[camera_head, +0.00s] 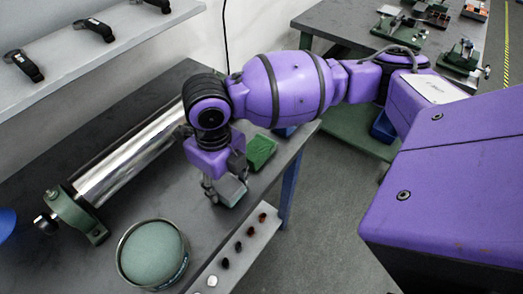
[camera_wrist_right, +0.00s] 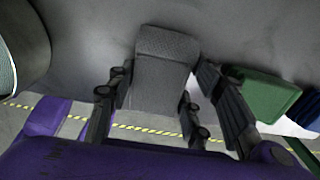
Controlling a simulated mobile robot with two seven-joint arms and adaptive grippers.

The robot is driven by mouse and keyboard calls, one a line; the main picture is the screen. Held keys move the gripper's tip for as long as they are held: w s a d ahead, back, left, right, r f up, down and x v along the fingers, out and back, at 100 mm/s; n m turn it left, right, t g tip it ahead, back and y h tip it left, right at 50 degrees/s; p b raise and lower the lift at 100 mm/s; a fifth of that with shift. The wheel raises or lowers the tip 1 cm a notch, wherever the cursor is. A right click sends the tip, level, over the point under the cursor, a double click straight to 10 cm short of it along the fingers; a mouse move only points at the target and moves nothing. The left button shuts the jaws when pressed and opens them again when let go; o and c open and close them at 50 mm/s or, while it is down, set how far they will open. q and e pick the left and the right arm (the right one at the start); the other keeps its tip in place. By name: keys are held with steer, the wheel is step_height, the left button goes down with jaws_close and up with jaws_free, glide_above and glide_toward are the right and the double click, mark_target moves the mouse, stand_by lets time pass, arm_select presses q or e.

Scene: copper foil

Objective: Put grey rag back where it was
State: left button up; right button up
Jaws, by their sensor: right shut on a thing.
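The grey rag (camera_head: 231,190) is a small folded block at the tip of my right gripper (camera_head: 220,186), near the front edge of the dark workbench (camera_head: 128,205). In the right wrist view the rag (camera_wrist_right: 163,80) sits between the two black fingers of my right gripper (camera_wrist_right: 162,95), which are shut on its sides. I cannot tell whether the rag touches the bench. A green block (camera_head: 262,151) lies just behind and right of it, and it also shows in the right wrist view (camera_wrist_right: 265,95). My left gripper is not in view.
A shiny metal roller (camera_head: 130,155) on green supports lies left of the gripper. A round tin with a green pad (camera_head: 152,253) stands front left. A pale strip with several small dark pieces (camera_head: 238,246) runs along the front edge. A blue item (camera_head: 286,131) lies beyond the green block.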

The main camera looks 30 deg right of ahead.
mark_target(223, 182)
steer(key=o, duration=0.7)
steer(key=shift+w+f, duration=0.1)
steer(key=o, duration=0.5)
step_height(223, 182, up, 12)
steer(key=p, duration=0.1)
steer(key=shift+r, duration=0.2)
